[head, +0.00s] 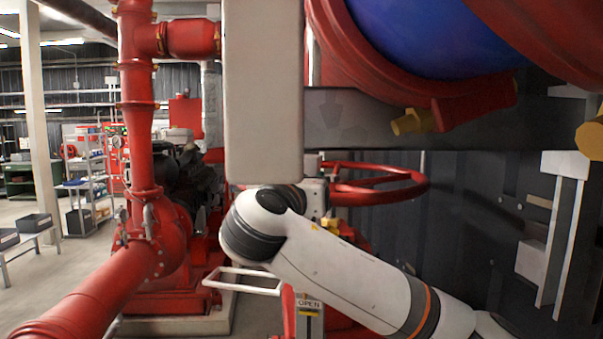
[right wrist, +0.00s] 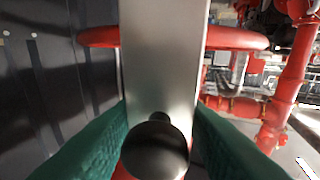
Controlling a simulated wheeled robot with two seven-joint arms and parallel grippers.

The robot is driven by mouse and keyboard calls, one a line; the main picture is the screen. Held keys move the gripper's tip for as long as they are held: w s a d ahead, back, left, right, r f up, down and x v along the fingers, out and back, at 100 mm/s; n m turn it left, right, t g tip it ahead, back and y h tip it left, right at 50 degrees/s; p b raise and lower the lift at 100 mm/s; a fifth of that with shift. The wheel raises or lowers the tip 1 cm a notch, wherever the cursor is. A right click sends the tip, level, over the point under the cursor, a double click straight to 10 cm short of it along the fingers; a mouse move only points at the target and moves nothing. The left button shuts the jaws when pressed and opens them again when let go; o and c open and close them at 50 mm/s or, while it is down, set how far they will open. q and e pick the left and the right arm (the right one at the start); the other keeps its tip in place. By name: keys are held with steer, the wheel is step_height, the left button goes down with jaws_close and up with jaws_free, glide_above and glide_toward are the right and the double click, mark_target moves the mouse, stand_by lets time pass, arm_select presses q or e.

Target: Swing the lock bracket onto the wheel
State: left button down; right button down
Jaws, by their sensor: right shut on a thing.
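The red wheel (head: 385,185) lies roughly level in the head view, partly hidden by my right arm and a pale upright block. The red wheel also shows in the right wrist view (right wrist: 237,38), running behind the lock bracket. The lock bracket is a flat grey metal plate (right wrist: 160,55) with a dark round knob (right wrist: 155,150) at its lower end. My right gripper (right wrist: 160,118) has its green fingers on both sides of the knob and is shut on the bracket. Whether the bracket touches the wheel cannot be told. My left gripper is not in view.
Large red pipes (head: 137,110) stand at the left. A red and blue pipe assembly with a yellow fitting (head: 412,122) hangs above the wheel. A dark ribbed wall (head: 470,190) is behind.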

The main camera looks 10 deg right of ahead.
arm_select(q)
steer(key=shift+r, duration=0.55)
arm_select(e)
steer(key=shift+w+d+r+g, duration=0.15)
steer(key=shift+w+r+g, duration=0.05)
steer(key=shift+w+g, duration=0.2)
steer(key=shift+s, duration=0.1)
